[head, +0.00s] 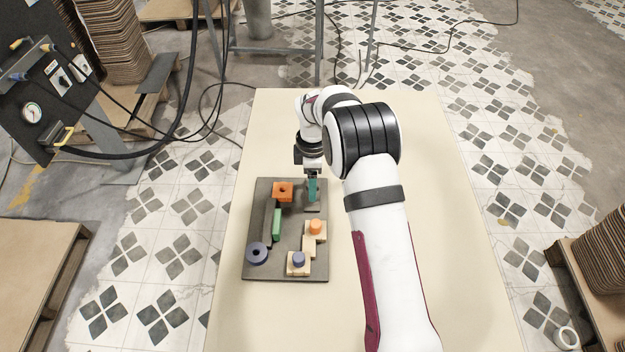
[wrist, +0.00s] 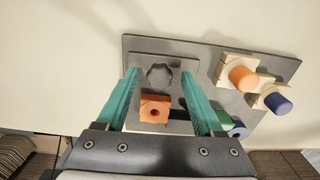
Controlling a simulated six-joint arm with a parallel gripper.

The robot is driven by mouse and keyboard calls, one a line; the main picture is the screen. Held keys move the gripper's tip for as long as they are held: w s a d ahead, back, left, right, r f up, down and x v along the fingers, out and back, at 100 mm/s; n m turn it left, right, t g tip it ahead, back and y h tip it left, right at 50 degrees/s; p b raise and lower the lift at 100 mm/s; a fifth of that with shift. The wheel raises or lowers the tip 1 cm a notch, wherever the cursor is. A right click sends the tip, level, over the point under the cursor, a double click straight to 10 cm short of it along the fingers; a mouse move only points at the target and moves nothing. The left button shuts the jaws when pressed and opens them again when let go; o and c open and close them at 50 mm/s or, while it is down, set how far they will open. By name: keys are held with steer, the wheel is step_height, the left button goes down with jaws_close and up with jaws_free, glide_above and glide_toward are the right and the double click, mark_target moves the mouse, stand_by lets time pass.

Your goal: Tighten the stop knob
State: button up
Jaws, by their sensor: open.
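A dark lobed knob (wrist: 160,77), which looks like the stop knob, sits on a grey plate at one end of the dark board (head: 290,262). In the wrist view it lies between the teal fingertips of my gripper (wrist: 160,73), with a gap on both sides. My gripper (head: 313,198) is open and points down over the board's far right corner in the head view. There the fingers hide the knob. I cannot tell how far above it the fingertips are. The board also shows in the wrist view (wrist: 205,52).
An orange block with a hole (head: 283,191) is close left of my gripper. A green block (head: 277,222), a purple disc (head: 256,254), an orange peg (head: 316,227) and a purple peg (head: 299,259) stand on the board. The pale table (head: 290,325) is otherwise clear.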

jaws_close()
steer(key=shift+m, duration=0.3)
steer(key=m, duration=0.5)
steer(key=shift+r+m, duration=0.1)
steer(key=shift+m, duration=0.3)
steer(key=m, duration=1.2)
steer(key=shift+m, duration=0.3)
steer(key=m, duration=0.5)
steer(key=shift+w+m, duration=0.1)
steer(key=shift+m, duration=0.5)
